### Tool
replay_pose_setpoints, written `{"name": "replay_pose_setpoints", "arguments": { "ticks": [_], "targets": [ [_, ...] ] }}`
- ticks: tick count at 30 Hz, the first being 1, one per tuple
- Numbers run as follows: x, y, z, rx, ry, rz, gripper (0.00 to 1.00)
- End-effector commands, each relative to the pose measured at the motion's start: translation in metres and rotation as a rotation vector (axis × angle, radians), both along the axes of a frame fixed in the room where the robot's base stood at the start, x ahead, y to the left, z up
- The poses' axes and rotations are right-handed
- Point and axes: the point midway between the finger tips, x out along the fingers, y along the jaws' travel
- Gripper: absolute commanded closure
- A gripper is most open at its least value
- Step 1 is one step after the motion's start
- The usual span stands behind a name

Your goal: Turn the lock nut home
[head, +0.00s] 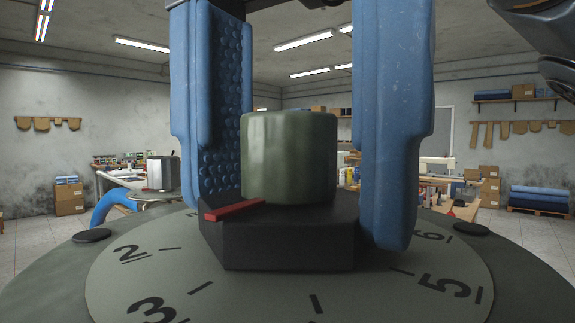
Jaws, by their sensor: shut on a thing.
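The lock nut (288,243) is a dark hexagonal nut with a red bar-shaped mark (235,209) on its upper face, toward the left. A green cylindrical post (289,158) stands upright out of its middle. The nut sits on a round grey-green dial plate (232,292) with black ticks and numbers; 2, 3, 5 and 6 show. The red mark lies on the side toward the 2. My gripper (300,200) comes down from above, with one blue finger on each side of the nut, shut on it. The left finger's lower end is partly hidden behind the nut.
Dark round studs (92,236) sit on the rim around the dial, with another at the right (471,230). Behind is a workshop with benches, shelves (518,98), boxes (69,196) and blue rolls (539,199). The space above the post between the fingers is clear.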

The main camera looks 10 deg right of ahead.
Motion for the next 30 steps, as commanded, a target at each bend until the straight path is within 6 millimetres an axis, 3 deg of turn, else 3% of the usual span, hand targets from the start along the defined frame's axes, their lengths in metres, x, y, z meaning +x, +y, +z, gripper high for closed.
{"name": "replay_pose_setpoints", "arguments": {
  "ticks": [10, 28, 29, 30],
  "targets": [
    [0.0004, 0.0001, -0.0001, 0.001, -0.001, -0.171, 0.75],
    [0.0004, 0.0001, 0.0007, 0.001, 0.0, -0.213, 0.75],
    [0.0004, 0.0001, 0.0007, 0.001, 0.0, -0.213, 0.44],
    [0.0004, 0.0001, 0.0007, 0.001, 0.0, -0.212, 0.4]
  ]
}}
